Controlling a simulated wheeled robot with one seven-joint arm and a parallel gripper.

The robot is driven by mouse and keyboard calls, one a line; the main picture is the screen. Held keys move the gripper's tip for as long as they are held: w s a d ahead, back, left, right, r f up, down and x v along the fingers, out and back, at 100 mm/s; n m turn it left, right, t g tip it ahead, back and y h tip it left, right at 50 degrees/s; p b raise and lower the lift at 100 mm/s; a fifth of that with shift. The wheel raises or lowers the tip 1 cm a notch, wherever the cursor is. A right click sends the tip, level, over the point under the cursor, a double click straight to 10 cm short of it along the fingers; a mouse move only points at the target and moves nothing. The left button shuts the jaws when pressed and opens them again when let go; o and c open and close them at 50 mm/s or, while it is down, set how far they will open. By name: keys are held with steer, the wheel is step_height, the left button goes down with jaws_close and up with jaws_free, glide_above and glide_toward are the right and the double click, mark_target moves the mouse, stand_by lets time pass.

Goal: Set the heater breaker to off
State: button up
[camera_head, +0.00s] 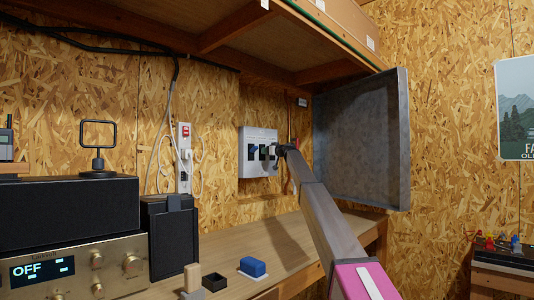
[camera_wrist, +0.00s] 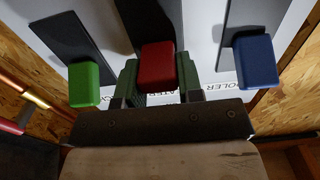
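My gripper (camera_head: 281,150) is at the panel's right part and hides what is there. In the wrist view, a red lever (camera_wrist: 157,66) sits between the two finger pads of my gripper, with no clear gap on either side. A green lever (camera_wrist: 84,84) is to its left and a blue lever (camera_wrist: 255,61) to its right. The partly hidden lettering below the red lever reads "ATER".
An open grey metal door (camera_head: 362,140) stands right of the panel. A shelf (camera_head: 240,45) overhangs above. The wooden bench (camera_head: 290,240) holds a blue block (camera_head: 252,267), a small black box (camera_head: 214,282) and an amplifier reading OFF (camera_head: 75,268).

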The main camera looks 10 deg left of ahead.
steer(key=shift+f, duration=0.1)
steer(key=shift+f+t+y, duration=0.35)
steer(key=shift+t+y, duration=0.35)
steer(key=shift+y, duration=0.1)
steer(key=shift+w+f+t+y, duration=0.1)
steer(key=shift+f+t+y, duration=0.3)
steer(key=shift+t+y, duration=0.35)
steer(key=shift+f+t+y, duration=0.35)
steer(key=shift+t+y, duration=0.2)
steer(key=shift+y, duration=0.4)
steer(key=o, duration=0.9)
steer(key=shift+o, duration=0.2)
steer(key=v, duration=1)
steer(key=shift+s+d+f, duration=0.15)
steer(key=shift+s+f, duration=0.1)
steer(key=shift+f, duration=0.05)
